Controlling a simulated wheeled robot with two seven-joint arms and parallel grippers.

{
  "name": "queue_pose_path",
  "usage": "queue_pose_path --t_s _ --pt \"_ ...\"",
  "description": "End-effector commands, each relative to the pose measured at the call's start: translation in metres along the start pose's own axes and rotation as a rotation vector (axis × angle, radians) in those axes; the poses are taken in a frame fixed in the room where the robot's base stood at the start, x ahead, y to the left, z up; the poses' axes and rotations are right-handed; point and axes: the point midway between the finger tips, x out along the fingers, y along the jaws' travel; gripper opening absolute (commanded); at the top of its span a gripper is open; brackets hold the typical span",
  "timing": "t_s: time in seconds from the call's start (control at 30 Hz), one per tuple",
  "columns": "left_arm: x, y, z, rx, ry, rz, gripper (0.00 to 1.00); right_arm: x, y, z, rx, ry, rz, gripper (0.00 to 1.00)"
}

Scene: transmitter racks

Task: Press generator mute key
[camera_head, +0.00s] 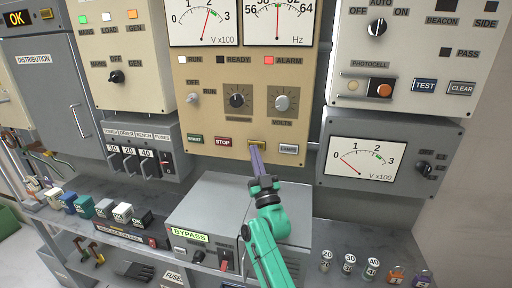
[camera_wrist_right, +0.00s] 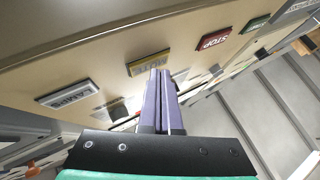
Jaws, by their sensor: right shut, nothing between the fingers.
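The yellow mute key (camera_head: 257,144) is on the lower edge of the tan generator panel (camera_head: 225,125), between the red STOP key (camera_head: 223,141) and the white LAMPS key (camera_head: 289,149). In the right wrist view the mute key (camera_wrist_right: 149,63) is just beyond the fingertips. My right gripper (camera_head: 254,149) has its purple fingers shut and empty, pointing up at the key's lower edge. I cannot tell whether they touch it. The red ALARM lamp (camera_head: 283,60) on the panel is lit. My left gripper is out of view.
A grey BYPASS box (camera_head: 205,205) stands on the shelf below the panel, under my right arm. The green START key (camera_head: 195,139) is left of STOP. A grey meter box (camera_head: 385,160) is to the right, and several coloured blocks (camera_head: 123,212) line the shelf at left.

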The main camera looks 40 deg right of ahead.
Motion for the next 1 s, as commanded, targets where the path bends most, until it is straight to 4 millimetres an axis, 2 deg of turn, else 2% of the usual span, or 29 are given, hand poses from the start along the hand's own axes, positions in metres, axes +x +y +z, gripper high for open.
queue_pose_path --t_s 1.0 --pt "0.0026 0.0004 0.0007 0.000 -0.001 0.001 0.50 0.0052 0.0036 0.0034 0.001 0.000 0.000 0.00"
